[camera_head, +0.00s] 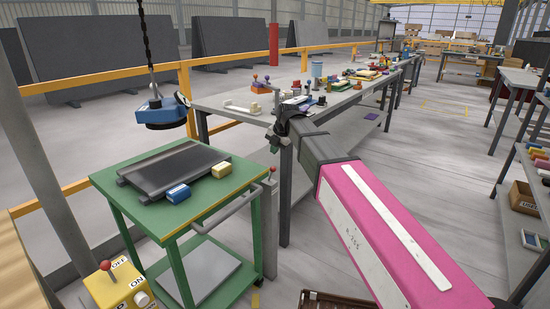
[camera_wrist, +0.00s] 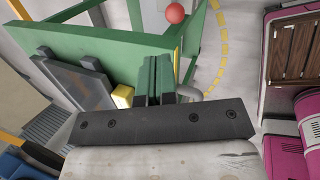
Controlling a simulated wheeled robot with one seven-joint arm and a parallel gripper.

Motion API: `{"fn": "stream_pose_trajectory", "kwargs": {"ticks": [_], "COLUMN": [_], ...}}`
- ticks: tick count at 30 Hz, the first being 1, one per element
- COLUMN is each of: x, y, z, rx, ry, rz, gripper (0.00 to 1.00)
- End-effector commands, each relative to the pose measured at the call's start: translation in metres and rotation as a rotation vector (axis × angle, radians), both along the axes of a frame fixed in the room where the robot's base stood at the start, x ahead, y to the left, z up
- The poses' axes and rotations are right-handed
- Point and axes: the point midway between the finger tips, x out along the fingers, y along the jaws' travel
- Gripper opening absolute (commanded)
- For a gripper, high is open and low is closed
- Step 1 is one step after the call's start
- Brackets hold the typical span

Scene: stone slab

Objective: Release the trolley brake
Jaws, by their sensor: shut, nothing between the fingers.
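The green trolley (camera_head: 130,212) stands at the left, with a dark stone slab (camera_head: 172,165) on its top. A lever with a red ball knob (camera_head: 272,169) stands upright at the trolley's right corner, near its grey push handle (camera_head: 225,212). The red ball also shows at the top of the wrist view (camera_wrist: 175,13). My gripper (camera_head: 276,147) is shut and empty. In the head view it hangs above the red ball, apart from it in the picture. In the wrist view my gripper's green fingers (camera_wrist: 158,62) lie together, and the ball shows beyond their tips.
Blue (camera_head: 178,193) and yellow (camera_head: 221,170) blocks lie beside the slab. A blue lifting device (camera_head: 163,110) hangs above the trolley. A yellow OFF/ON box (camera_head: 118,289) with a red knob stands at the front left. A cluttered workbench (camera_head: 235,113) stands behind my gripper.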

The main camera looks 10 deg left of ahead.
Motion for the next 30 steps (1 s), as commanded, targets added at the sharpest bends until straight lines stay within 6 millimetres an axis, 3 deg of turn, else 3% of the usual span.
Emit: {"fn": "stream_pose_trajectory", "kwargs": {"ticks": [6, 13, 26, 30], "x": [-0.011, -0.016, -0.017, -0.016], "y": [-0.019, -0.028, -0.030, -0.045], "z": [0.032, 0.050, 0.052, 0.038], "rx": [0.001, 0.001, 0.001, 0.004], "ry": [-0.002, 0.000, 0.001, 0.031], "rz": [-0.001, 0.000, -0.003, -0.084], "gripper": [0.00, 0.00, 0.00, 0.00]}}
